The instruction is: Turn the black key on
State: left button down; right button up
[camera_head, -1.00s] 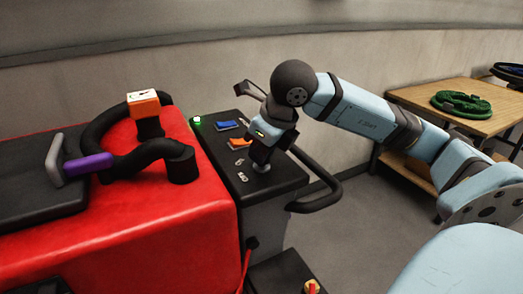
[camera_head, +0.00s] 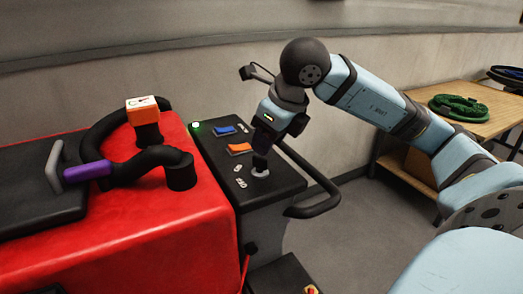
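The black key (camera_head: 260,162) stands upright in a silver lock (camera_head: 260,173) at the near right part of the black control panel (camera_head: 205,150). Which way the key is turned is too small to tell. My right gripper (camera_head: 264,148) points down just above the key, its fingers dark and seen from the side. The fingertips overlap or nearly meet the key's top in the picture, so I cannot tell whether they touch it. The gap between the fingers does not show. My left gripper is not in view.
The panel bears a lit green light (camera_head: 195,125), a blue switch (camera_head: 224,130), an orange switch (camera_head: 240,149) and small silver parts. A black handle bar (camera_head: 318,206) curves off its right side. The red machine body (camera_head: 140,215) is at left, a wooden table (camera_head: 470,125) at right.

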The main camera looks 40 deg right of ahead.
jog(key=p+v, duration=0.1)
jog(key=v, duration=0.7)
jog(key=shift+s+r, duration=0.15)
jog(key=shift+r, duration=0.15)
jog(key=shift+f, duration=0.1)
